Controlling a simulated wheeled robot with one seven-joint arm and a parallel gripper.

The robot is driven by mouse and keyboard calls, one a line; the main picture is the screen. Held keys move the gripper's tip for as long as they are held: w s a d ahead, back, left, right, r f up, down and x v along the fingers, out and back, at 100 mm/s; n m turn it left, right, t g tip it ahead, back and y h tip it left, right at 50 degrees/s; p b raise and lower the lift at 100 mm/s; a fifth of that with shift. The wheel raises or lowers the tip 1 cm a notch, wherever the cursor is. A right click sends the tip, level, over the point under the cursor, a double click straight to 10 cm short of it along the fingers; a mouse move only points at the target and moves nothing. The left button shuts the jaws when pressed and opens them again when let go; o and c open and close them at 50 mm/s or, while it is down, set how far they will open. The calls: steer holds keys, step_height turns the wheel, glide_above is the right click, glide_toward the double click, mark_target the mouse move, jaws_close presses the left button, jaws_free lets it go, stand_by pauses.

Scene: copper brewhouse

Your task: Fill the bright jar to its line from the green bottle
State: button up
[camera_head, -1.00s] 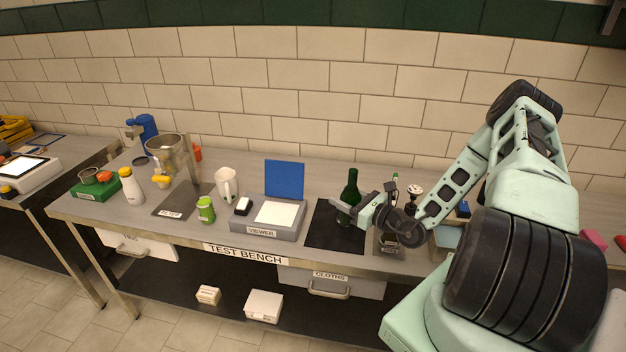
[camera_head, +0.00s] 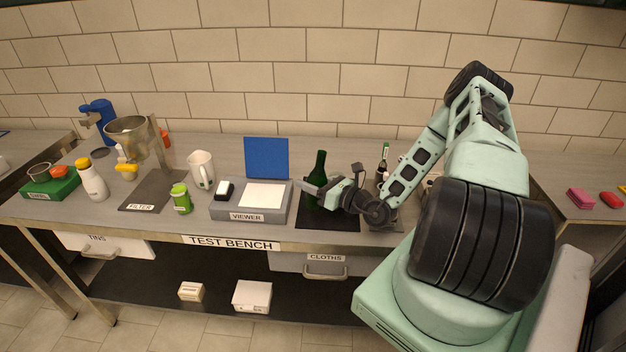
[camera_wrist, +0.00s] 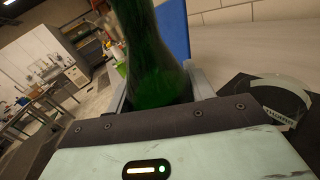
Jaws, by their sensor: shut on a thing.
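The green bottle (camera_head: 318,170) is dark green glass, close to upright, over the black mat right of the viewer. My gripper (camera_head: 317,194) is shut on its lower body from the right. I cannot tell whether its base touches the mat. In the wrist view the bottle (camera_wrist: 150,60) rises between the jaws, its lower end hidden by my gripper. A clear, round glass rim (camera_wrist: 277,92) with a small label shows at the right of the wrist view. My arm hides part of the bench there.
The viewer (camera_head: 285,213) with its blue panel stands left of the bottle.

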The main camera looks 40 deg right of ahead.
mark_target(307, 196)
step_height(307, 196, down, 2)
steer(key=shift+a+f+b, duration=0.1)
steer(key=shift+b, duration=0.45)
steer(key=m+b, duration=0.1)
steer(key=a+f+m+b, duration=0.1)
steer(key=m, duration=0.1)
steer(key=shift+f+b, duration=0.15)
steer(key=shift+b, duration=0.15)
steer(key=m+b, duration=0.2)
steer(key=m+t+b, duration=0.1)
steer(key=shift+a+f+m+h, duration=0.3)
steer(key=shift+a, duration=0.05)
steer(key=shift+s+r+m+b, duration=0.1)
steer(key=shift+r+m+b, duration=0.45)
steer(key=shift+m, duration=0.65)
steer(key=shift+r+m+h+p, duration=0.3)
steer(key=shift+r+m, duration=0.2)
step_height(307, 196, up, 2)
steer(key=m+p, duration=0.3)
steer(key=p, duration=0.1)
steer(key=shift+d, duration=0.15)
steer(key=shift+f, duration=0.25)
steer(key=shift+d+r+m+t+h+p, duration=0.15)
steer(key=shift+r+m+h+p, duration=0.3)
steer(key=shift+m+p, duration=0.75)
steer(key=shift+r+m+t+h+p, duration=0.25)
steer(key=shift+r+m+p, duration=0.5)
steer(key=shift+p, duration=0.85)
